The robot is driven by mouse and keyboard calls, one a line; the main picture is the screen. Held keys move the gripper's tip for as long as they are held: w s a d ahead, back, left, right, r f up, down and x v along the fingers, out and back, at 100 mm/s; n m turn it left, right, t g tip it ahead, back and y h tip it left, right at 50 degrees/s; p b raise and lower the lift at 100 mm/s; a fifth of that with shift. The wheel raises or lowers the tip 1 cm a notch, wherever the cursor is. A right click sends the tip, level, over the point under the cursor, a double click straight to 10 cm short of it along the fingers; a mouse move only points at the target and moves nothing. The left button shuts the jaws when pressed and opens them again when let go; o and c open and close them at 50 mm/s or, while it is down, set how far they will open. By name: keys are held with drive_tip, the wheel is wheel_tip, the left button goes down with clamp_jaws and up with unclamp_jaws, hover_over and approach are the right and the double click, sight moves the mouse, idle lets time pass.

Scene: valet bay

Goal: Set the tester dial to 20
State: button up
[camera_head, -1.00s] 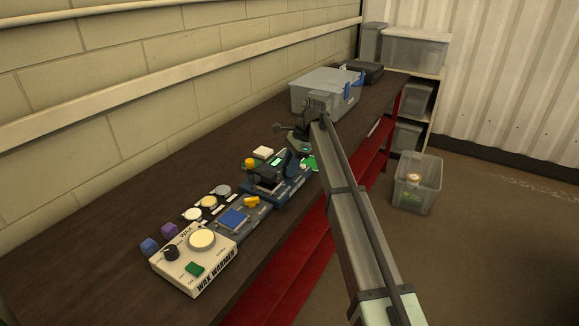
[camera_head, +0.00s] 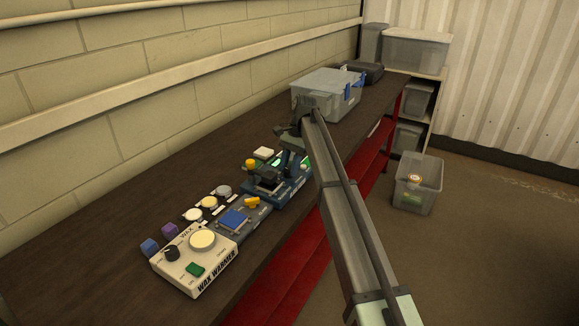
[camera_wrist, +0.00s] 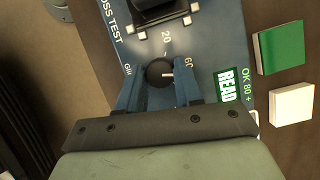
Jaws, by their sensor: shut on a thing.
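The blue gloss tester (camera_head: 290,188) stands on the dark bench; in the wrist view its panel (camera_wrist: 205,45) shows the printed numbers 20 and 60. Its small round black dial (camera_wrist: 156,70) has a white pointer line, which points to the right of the picture, nearer the 60 than the 20. My gripper (camera_wrist: 158,88) is shut on the dial, with one blue finger on each side. In the head view, my gripper (camera_head: 289,158) is low over the tester and the dial is hidden.
A green READ label (camera_wrist: 226,86) sits beside the dial. A green block (camera_wrist: 280,47) and a white block (camera_wrist: 291,102) lie off the panel's right side. The wax warmer (camera_head: 195,262) is nearer on the bench; a grey bin (camera_head: 325,95) stands farther back.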

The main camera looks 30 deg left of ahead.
idle(0.3)
drive_tip(key=o, duration=1)
drive_tip(key=shift+w+r, duration=0.25)
drive_tip(key=shift+r, duration=0.15)
drive_tip(key=shift+w+r, duration=0.2)
drive_tip(key=shift+w, duration=0.1)
drive_tip(key=w, duration=0.3)
drive_tip(key=w+d, duration=0.1)
drive_tip(key=w, duration=0.7)
drive_tip(key=shift+w+d+f, duration=0.1)
drive_tip(key=shift+w+d, duration=0.05)
drive_tip(key=shift+d, duration=0.1)
drive_tip(key=shift+o, duration=0.3)
